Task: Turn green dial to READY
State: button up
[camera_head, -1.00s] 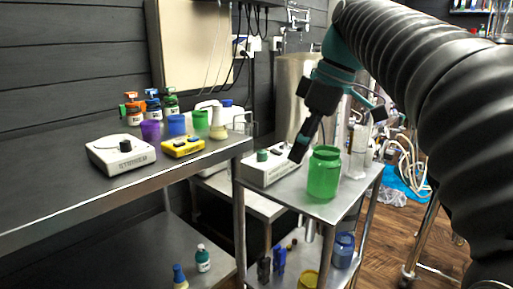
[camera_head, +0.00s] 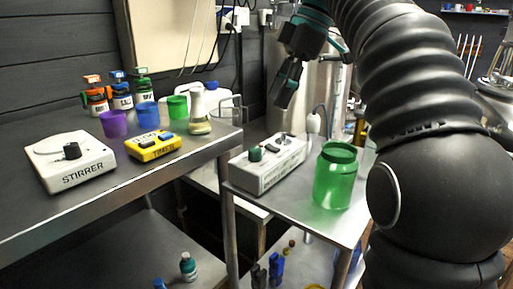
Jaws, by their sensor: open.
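The green dial (camera_head: 256,153) is a small dark-green knob on top of a white box-shaped device (camera_head: 276,174) with printing on its front. The device stands on the metal side table at the middle of the view. The dial's pointer direction and any READY mark are too small to read. My gripper (camera_head: 283,98) hangs in the air above and behind the device, a little right of the dial and well apart from it. It points down, is open and holds nothing that I can see.
A green jar (camera_head: 335,176) stands right of the device on the side table (camera_head: 318,217). On the left bench are a stirrer (camera_head: 72,163) with a black knob, a yellow timer (camera_head: 153,147), coloured cups, bottles and a flask (camera_head: 199,112). The side table's front is clear.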

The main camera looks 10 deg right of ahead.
aim_at(256, 149)
jog(key=b+x, duration=0.3)
jog(key=x, duration=0.9)
jog(key=shift+d, duration=0.1)
grip_shut()
